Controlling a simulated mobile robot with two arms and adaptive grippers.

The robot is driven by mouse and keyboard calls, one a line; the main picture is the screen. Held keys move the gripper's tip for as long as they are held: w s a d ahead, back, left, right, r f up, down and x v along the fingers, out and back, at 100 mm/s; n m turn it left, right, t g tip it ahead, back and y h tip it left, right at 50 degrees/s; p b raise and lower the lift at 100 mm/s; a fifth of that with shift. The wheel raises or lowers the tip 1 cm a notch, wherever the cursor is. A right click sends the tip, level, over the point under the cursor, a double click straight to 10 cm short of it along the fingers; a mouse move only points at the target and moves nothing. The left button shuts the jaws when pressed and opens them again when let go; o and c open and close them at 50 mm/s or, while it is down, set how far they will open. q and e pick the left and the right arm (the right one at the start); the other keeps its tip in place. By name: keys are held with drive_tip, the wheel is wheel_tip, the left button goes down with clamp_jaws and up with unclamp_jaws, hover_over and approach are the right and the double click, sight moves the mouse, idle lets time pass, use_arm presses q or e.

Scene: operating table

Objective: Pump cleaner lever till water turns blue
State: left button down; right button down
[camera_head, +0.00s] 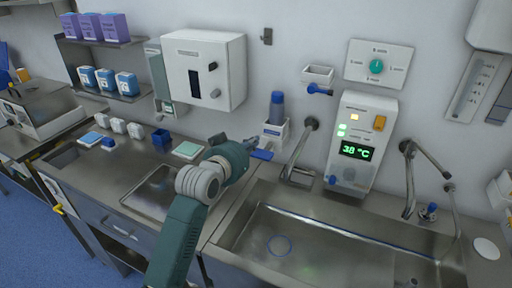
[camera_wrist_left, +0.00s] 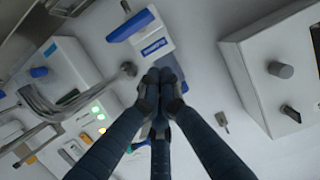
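The cleaner dispenser is a white wall holder (camera_head: 274,137) with a dark blue bottle (camera_head: 277,108) upright in it and a blue lever (camera_head: 262,154) sticking out at its front. In the left wrist view the lever (camera_wrist_left: 130,26) and labelled holder (camera_wrist_left: 153,43) are beyond the fingertips. My left gripper (camera_head: 250,143) is just left of the lever in the head view, partly hidden by its own wrist. In the wrist view its fingertips (camera_wrist_left: 161,84) are together, overlapping the bottle; contact cannot be told. My right gripper is not in view.
A control panel (camera_head: 359,174) reading 38 °C hangs above the sink, between metal spouts (camera_head: 300,150) and (camera_head: 410,180). A white wall box (camera_head: 204,68) is left of the dispenser. Small containers (camera_head: 119,126) stand on the left counter.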

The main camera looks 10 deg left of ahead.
sight(265, 150)
use_arm(q)
drive_tip(key=w+f, duration=0.1)
drive_tip(key=f+p, duration=0.1)
drive_tip(key=f, duration=0.1)
drive_tip(key=w+f, duration=0.1)
drive_tip(key=shift+w+d+f+p, duration=0.25)
drive_tip(key=shift+w+f+p, duration=0.05)
drive_tip(key=shift+f+p, duration=0.05)
